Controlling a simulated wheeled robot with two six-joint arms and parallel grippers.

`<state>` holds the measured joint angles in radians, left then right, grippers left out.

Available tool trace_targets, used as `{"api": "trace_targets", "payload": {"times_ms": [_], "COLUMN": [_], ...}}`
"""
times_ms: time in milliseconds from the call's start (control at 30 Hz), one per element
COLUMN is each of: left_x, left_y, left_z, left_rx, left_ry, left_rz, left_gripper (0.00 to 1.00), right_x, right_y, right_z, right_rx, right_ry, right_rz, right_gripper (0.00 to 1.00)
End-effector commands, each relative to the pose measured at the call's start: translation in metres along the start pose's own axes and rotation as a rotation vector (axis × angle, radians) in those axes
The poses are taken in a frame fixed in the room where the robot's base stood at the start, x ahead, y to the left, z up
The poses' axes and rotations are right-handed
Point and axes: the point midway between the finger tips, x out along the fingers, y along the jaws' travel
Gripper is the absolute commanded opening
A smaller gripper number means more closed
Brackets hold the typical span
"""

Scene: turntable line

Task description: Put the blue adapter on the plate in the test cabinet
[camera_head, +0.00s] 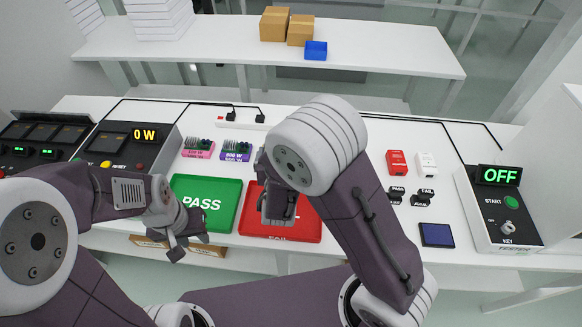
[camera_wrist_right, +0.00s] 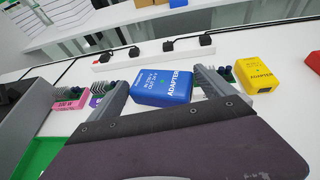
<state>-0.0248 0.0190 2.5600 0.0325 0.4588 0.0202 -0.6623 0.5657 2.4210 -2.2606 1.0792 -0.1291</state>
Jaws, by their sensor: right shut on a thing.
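The blue adapter (camera_wrist_right: 160,92) is between the two fingers of my right gripper (camera_wrist_right: 163,80) in the right wrist view, its label facing up. The gripper is shut on it. In the head view my right arm hides the adapter and that gripper's fingertips. My left gripper (camera_head: 188,245) is open and empty, at the table's front edge beside the green PASS tray (camera_head: 207,202). A tester box (camera_head: 497,210) with a green OFF display, a START button and a KEY switch stands at the right. I cannot make out a plate inside a cabinet.
A red FAIL tray (camera_head: 302,227) lies partly under my right arm. A yellow adapter (camera_wrist_right: 258,75) is right of the blue one. A red block (camera_head: 396,163), a white block (camera_head: 427,165) and a dark blue pad (camera_head: 437,235) lie towards the right. A power strip (camera_head: 243,123) runs behind.

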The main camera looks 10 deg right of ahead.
Motion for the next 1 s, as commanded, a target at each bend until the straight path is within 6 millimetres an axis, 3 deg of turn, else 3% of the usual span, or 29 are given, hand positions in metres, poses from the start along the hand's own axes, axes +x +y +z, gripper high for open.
{"api": "trace_targets", "payload": {"times_ms": [33,200,500,600,900,1000], "left_x": [0.011,0.018,0.017,0.017,0.012,0.011], "left_y": [0.0,0.0,0.0,0.0,0.0,0.0], "left_z": [0.001,0.002,0.002,0.002,0.001,0.001], "left_rx": [0.0,0.0,0.0,0.0,0.0,0.0], "left_ry": [0.0,0.0,0.0,0.0,0.0,0.0], "left_rz": [0.0,0.0,0.0,0.0,0.0,0.0], "left_gripper": [0.36,0.36,0.36,0.36,0.36,0.36], "right_x": [0.001,-0.008,-0.011,-0.007,0.015,0.021], "right_y": [0.009,0.032,0.038,0.05,0.129,0.146], "right_z": [0.007,0.027,0.031,0.025,-0.018,-0.026], "right_rx": [-0.018,-0.086,-0.104,-0.106,-0.105,-0.103], "right_ry": [-0.008,-0.005,0.0,0.003,0.001,0.0], "right_rz": [0.063,0.216,0.252,0.254,0.253,0.252], "right_gripper": [0.41,0.41,0.41,0.41,0.41,0.41]}}
